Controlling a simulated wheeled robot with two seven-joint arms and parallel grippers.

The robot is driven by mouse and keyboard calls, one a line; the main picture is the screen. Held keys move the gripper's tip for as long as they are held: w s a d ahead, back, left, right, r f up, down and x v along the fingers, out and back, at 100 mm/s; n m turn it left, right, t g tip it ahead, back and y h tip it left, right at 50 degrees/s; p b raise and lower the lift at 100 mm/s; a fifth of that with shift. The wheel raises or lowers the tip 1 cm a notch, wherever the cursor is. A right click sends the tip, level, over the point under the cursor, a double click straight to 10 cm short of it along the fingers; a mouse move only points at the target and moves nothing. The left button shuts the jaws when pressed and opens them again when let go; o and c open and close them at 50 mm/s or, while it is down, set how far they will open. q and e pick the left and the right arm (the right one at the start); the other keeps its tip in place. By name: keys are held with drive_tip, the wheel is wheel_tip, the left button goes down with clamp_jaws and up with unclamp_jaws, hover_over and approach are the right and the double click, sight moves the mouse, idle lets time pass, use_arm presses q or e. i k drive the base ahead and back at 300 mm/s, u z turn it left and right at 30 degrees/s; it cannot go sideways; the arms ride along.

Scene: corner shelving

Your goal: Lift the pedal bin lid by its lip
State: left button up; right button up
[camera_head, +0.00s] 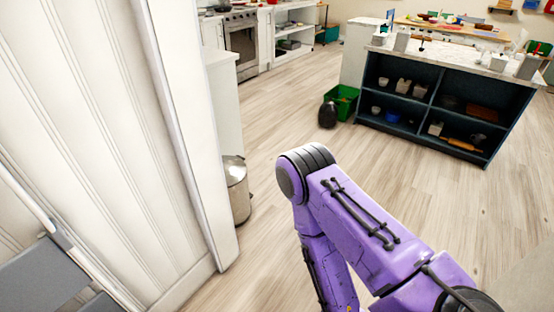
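The pedal bin (237,190) is a silver metal cylinder on the wooden floor, left of centre. It stands just past the end of the white panelled wall, which hides its left side. Its lid (234,163) looks closed, though the lip is too small to make out. A purple arm of mine comes in from the lower right and bends downward at its dark elbow, to the right of the bin and apart from it. No gripper shows in this view.
The white panelled wall (110,130) fills the left side. A dark island with open shelves (345,115) stands at the back right. A green crate (342,101) and a black bag (327,115) sit beside it. The wooden floor (275,130) between bin and island is clear.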

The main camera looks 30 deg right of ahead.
sight(234, 167)
drive_tip(key=z, duration=1.75)
drive_tip(key=i, duration=5.6)
drive_tip(key=u, duration=4.45)
drive_tip(key=i, duration=0.35)
drive_tip(key=z, duration=0.2)
